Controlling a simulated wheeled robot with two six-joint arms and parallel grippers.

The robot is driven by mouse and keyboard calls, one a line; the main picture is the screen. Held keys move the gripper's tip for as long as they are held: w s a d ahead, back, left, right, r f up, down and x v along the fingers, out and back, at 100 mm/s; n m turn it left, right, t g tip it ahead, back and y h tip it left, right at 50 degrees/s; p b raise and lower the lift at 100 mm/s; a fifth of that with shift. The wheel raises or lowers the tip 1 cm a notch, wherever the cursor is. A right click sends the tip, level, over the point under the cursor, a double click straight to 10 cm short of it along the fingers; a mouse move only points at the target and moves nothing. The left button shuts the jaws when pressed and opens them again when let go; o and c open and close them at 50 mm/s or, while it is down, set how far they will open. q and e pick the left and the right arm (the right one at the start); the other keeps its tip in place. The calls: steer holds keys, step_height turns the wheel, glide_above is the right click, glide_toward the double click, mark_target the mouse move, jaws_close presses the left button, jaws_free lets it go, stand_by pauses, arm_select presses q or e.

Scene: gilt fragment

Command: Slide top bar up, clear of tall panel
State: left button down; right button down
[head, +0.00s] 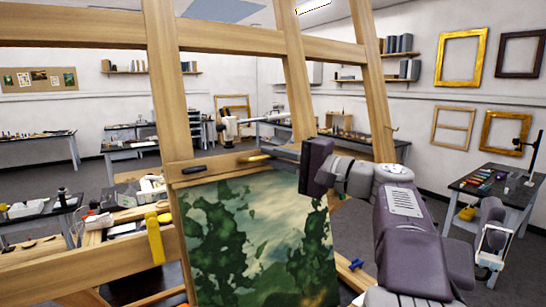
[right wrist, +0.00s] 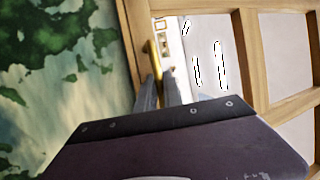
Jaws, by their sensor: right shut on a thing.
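The tall panel (head: 250,240), painted in green and cream, stands upright on a wooden easel. The wooden top bar (head: 222,164) lies across its upper edge, with no clear gap visible between them. A brass handle (head: 256,158) is on the bar's front. My right gripper (head: 275,153) reaches in from the right and is shut on this handle. In the right wrist view the brass handle (right wrist: 152,68) sits between the grey fingers (right wrist: 158,92), beside the bar (right wrist: 134,35) and the panel (right wrist: 50,70). The fingers partly hide the handle.
The easel's uprights (head: 164,75) and upper crossbeam (head: 230,38) rise above the bar, with open space between them. A yellow clamp (head: 154,238) is on the lower left beam. A table with tools (head: 505,190) stands at right.

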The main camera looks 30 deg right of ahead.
mark_target(266, 169)
steer(key=w+r+p, duration=0.3)
steer(key=r+p, duration=0.4)
steer(key=r, duration=0.3)
steer(key=shift+r+p, duration=0.3)
steer(key=shift+a, duration=0.1)
steer(key=c, duration=1.8)
jaws_free()
steer(key=shift+o, duration=0.2)
steer(key=shift+s, duration=0.1)
